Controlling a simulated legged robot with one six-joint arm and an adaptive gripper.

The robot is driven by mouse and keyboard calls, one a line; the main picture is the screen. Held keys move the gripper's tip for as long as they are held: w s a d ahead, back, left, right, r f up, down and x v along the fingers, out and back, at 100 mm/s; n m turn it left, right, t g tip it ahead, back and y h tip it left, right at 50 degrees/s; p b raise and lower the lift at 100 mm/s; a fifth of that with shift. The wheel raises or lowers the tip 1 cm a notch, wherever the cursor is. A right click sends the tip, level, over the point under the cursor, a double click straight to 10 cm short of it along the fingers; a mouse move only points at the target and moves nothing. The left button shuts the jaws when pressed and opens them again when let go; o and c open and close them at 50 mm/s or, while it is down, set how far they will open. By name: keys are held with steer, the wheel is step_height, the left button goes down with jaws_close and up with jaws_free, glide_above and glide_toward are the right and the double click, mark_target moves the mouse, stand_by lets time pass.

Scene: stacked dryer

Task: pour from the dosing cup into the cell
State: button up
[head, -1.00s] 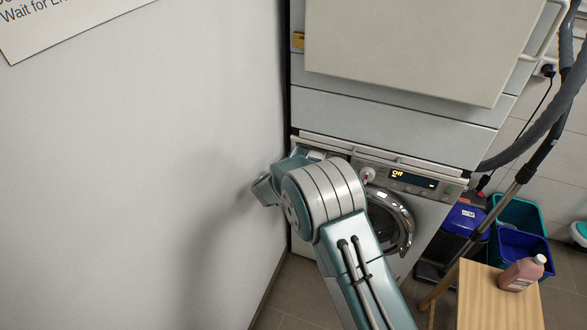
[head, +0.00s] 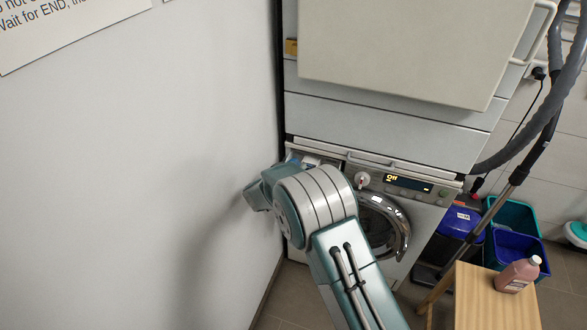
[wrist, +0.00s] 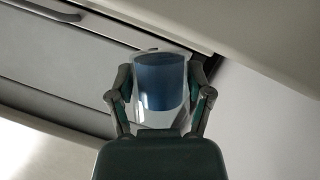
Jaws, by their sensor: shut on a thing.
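The dosing cup (wrist: 160,62) is clear and holds blue liquid; it shows in the wrist view. My gripper (wrist: 161,88) is shut on it, with one finger on each side. The cup looks close to upright in that view. The washer's drawer area (head: 304,158) shows just above my arm, at the top left of the washing machine (head: 432,212). The cell itself cannot be made out, and I cannot tell how the cup stands relative to it.
A dryer (head: 400,122) is stacked above the washer, with a large pale panel (head: 400,50) jutting out. A white wall (head: 130,170) is close on the left. A wooden stool (head: 490,302) with a pink bottle (head: 517,275) stands at right, near blue bins (head: 515,247).

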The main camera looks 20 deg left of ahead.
steer(key=shift+d+r+n+h, duration=0.15)
steer(key=shift+r+n+h, duration=0.15)
steer(key=shift+n+h, duration=0.3)
steer(key=shift+d+r+n+h, duration=0.15)
steer(key=shift+n+h, duration=0.15)
steer(key=shift+n, duration=0.7)
steer(key=shift+n+t+h, duration=0.5)
steer(key=shift+n+h, duration=0.1)
steer(key=shift+n, duration=0.3)
stand_by(0.3)
